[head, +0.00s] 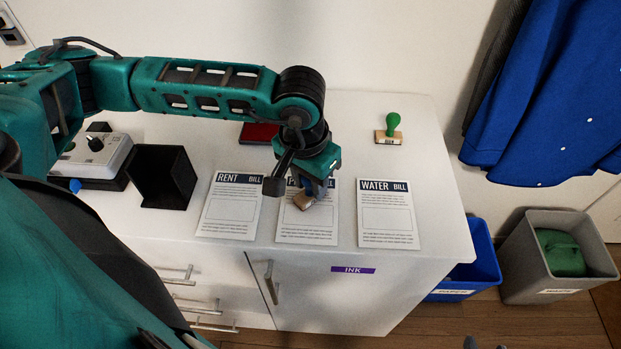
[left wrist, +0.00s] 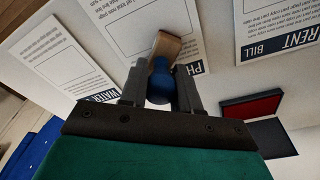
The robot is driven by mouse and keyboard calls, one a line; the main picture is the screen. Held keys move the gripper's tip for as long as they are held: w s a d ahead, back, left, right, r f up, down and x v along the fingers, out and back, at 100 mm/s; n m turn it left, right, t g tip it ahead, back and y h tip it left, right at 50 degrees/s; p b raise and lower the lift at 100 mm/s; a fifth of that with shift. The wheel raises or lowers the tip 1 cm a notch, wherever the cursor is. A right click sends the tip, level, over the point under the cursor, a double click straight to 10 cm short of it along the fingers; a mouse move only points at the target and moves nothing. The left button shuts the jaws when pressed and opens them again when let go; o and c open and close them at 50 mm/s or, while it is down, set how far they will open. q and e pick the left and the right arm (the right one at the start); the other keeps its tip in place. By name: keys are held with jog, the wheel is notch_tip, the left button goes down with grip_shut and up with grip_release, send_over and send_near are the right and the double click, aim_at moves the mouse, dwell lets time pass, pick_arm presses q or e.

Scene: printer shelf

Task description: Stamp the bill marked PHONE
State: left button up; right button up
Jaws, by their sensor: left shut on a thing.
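The PHONE bill (head: 310,232) lies flat between two other bills; my gripper covers most of its heading in the head view. In the left wrist view the PHONE bill (left wrist: 125,22) shows the letters PH beside the stamp. My left gripper (head: 313,188) is shut on the blue handle of a stamp (head: 302,202). In the left wrist view the blue knob (left wrist: 160,82) sits between the fingers, with the tan block (left wrist: 172,46) beyond it. The stamp is tilted over the bill's upper part. I cannot tell whether it touches the paper.
The RENT bill (head: 231,203) lies left, the WATER bill (head: 388,213) right. A red ink pad (head: 258,133) lies behind. A green-handled stamp (head: 392,127) stands at the back right. A black box (head: 165,178) is at left. Small dark tips (head: 470,342), perhaps my right gripper, show at the bottom edge.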

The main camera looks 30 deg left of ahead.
pick_arm(q)
jog(key=shift+s, duration=0.1)
dwell(0.4)
jog(key=shift+r+p, duration=1.9)
jog(key=shift+r, duration=1.6)
